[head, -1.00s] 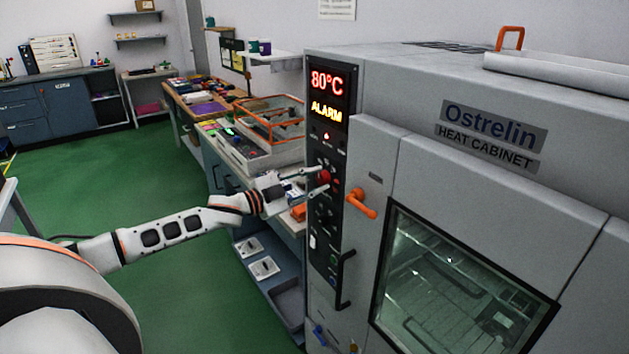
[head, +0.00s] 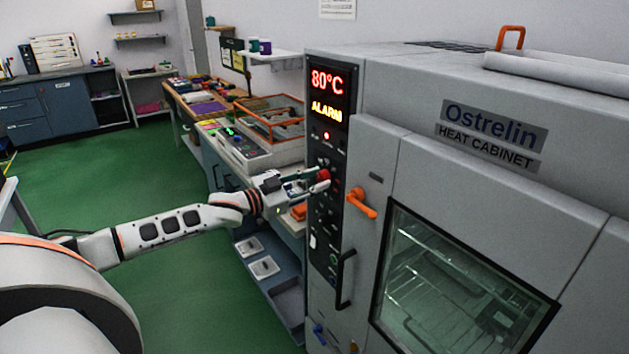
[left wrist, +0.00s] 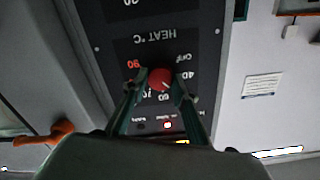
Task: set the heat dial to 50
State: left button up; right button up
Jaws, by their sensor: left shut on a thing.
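The heat dial is a round red knob (head: 323,174) on the black control panel of the heat cabinet. It also shows in the left wrist view as the red dial (left wrist: 160,78), under an upside-down "HEAT °C" label. Numbers ring it, with a red 90 on one side and 40 and Off on the other. My left gripper (head: 318,180) is shut on the dial, one fingertip on each side (left wrist: 160,83). The dial's exact pointer setting is too small to tell. The cabinet display (head: 327,82) reads 80°C. My right gripper is not in view.
A yellow ALARM sign (head: 326,111) is lit below the reading. An orange door handle (head: 361,203) sticks out just right of the panel. A black handle (head: 345,280) is lower down. A bench with trays (head: 265,150) stands behind my left gripper.

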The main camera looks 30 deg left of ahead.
pick_arm(q)
jog(key=shift+r, duration=0.15)
jog(key=o, duration=0.8)
jog(key=shift+o, duration=1.4)
jog(key=shift+w+d, duration=0.1)
jog(key=shift+s+a+f, duration=0.2)
jog(key=shift+s+a, duration=0.05)
jog(key=shift+s, duration=0.2)
jog(key=v, duration=1.1)
